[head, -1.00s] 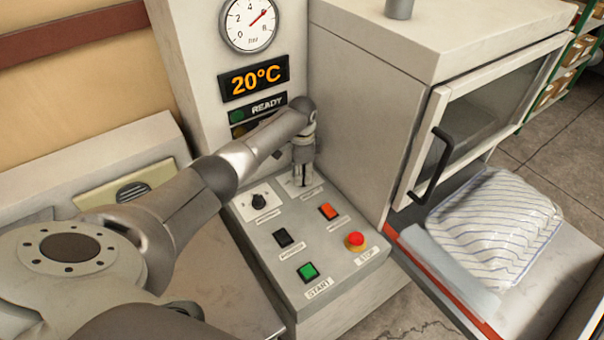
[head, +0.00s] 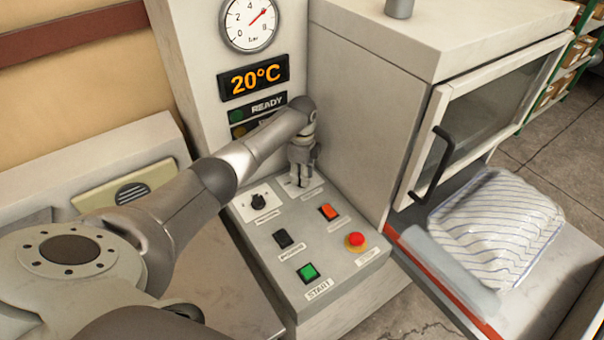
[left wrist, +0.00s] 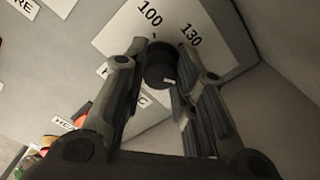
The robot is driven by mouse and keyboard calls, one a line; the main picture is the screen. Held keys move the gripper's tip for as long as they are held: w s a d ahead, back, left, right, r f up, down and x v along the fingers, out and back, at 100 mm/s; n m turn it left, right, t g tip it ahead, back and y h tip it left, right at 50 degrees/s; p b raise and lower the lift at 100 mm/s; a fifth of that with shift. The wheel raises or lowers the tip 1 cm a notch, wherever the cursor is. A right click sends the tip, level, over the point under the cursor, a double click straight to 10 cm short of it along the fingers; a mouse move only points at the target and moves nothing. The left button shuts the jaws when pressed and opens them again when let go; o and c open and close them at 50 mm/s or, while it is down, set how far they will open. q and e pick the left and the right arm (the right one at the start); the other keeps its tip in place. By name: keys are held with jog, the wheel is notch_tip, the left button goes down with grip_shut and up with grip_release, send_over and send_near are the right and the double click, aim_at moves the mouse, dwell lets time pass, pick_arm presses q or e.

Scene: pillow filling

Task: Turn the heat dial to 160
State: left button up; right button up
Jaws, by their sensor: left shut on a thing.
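The black heat dial (left wrist: 160,70) sits on a white scale plate (left wrist: 120,38) printed 100 and 130 in the left wrist view. My left gripper (head: 302,182) reaches down onto the control panel (head: 260,238) from above. In the left wrist view its two fingers (left wrist: 158,90) are on either side of the dial, shut on it. The fingers hide much of the dial and part of the scale, so I cannot read its exact setting. The orange display (head: 253,77) reads 20°C. My right gripper is not in view.
Another black knob (head: 259,201) is left of my gripper. An orange switch (head: 328,212), black switch (head: 283,238), green start button (head: 308,272) and red stop button (head: 355,241) are nearer. A striped pillow (head: 495,225) lies at right, below a glazed door (head: 490,110).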

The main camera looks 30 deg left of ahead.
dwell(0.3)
pick_arm(q)
jog(key=o, duration=1.1)
jog(key=shift+c, duration=0.2)
jog(key=shift+r, duration=0.2)
notch_tip(320, 180, up, 12)
jog(key=shift+f, duration=0.2)
